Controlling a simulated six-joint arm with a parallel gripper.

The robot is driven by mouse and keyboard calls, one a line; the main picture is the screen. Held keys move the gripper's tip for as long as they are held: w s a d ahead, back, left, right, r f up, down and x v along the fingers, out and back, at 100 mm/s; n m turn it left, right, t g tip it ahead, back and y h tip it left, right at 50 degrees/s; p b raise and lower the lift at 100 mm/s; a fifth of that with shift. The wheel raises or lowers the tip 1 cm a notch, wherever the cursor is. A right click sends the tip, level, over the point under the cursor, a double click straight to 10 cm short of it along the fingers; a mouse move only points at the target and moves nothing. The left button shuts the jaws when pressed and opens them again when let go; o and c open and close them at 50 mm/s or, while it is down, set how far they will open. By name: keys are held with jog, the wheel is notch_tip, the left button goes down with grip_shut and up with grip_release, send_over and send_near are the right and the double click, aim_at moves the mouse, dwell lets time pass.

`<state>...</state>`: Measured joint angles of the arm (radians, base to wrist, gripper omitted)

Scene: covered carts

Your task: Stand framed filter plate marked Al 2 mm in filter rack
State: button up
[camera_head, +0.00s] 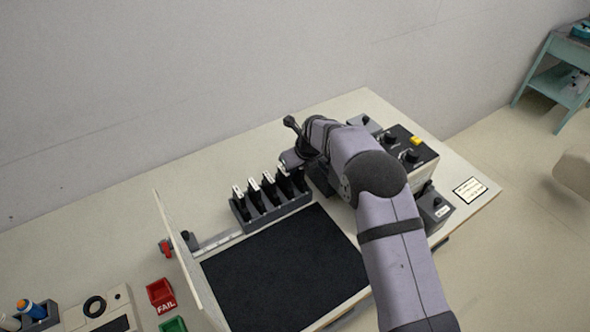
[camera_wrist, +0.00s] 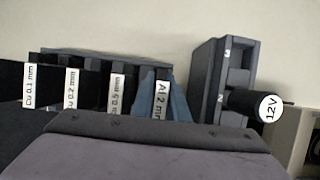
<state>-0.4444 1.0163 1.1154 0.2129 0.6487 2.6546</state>
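The filter rack (camera_head: 272,217) is a dark slotted block at the back edge of the black mat. The plate marked Al 2 mm (camera_wrist: 162,98) stands upright at the right end of the row in the wrist view, in line with the others. Blue-grey fingers of my gripper (camera_wrist: 163,112) lie on both sides of its label. Whether they press on it cannot be told. In the head view my wrist is over the rack's right end and hides part of it. The plate's lower edge and its seat in the slot are hidden.
Plates marked Cu 0.1 mm (camera_wrist: 29,85), Cu 0.2 mm (camera_wrist: 71,88) and Cu 0.5 mm (camera_wrist: 116,95) stand left of it. The black mat (camera_head: 285,270) is clear. An upright panel (camera_head: 185,255) borders its left side.

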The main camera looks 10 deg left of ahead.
aim_at(304, 182)
jog(key=o, duration=0.3)
jog(key=shift+r, duration=0.15)
jog(key=shift+r, duration=0.1)
jog(key=b+v, duration=0.4)
jog(key=v, duration=0.8)
